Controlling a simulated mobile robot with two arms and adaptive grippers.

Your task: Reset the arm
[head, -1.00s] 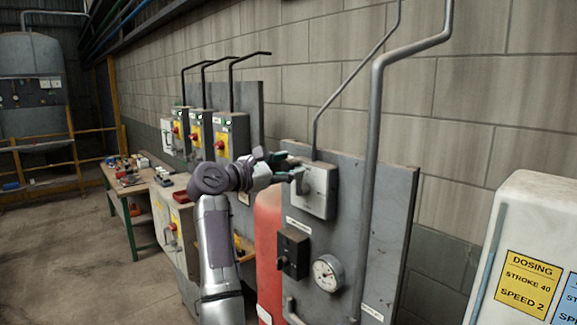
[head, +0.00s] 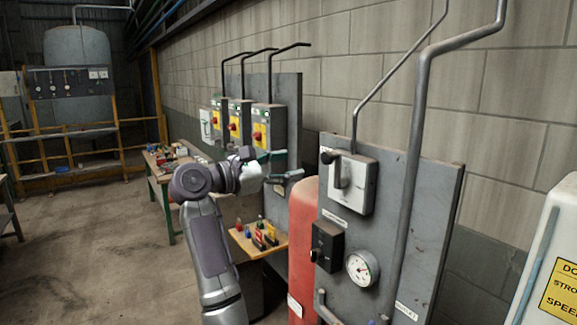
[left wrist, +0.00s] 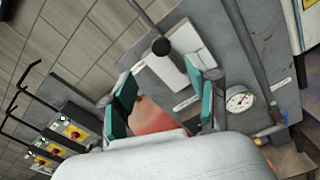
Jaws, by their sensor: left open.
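My left arm rises from the bottom of the head view, and its gripper (head: 284,166) is open and empty. It is in the air left of the grey panel, apart from the light grey switch box (head: 354,184) with its handle and black knob. In the left wrist view the two teal finger pads of my left gripper (left wrist: 165,108) stand wide apart. Beyond them are the switch box (left wrist: 168,82), its black knob, and part of a red body. My right gripper does not show.
The grey panel (head: 440,215) carries a black switch (head: 327,246), a round gauge (head: 362,268) and pipes. A red cylinder (head: 303,240) stands beside it. A small wooden shelf (head: 246,243) holds several coloured items. Open floor (head: 100,250) lies to the left.

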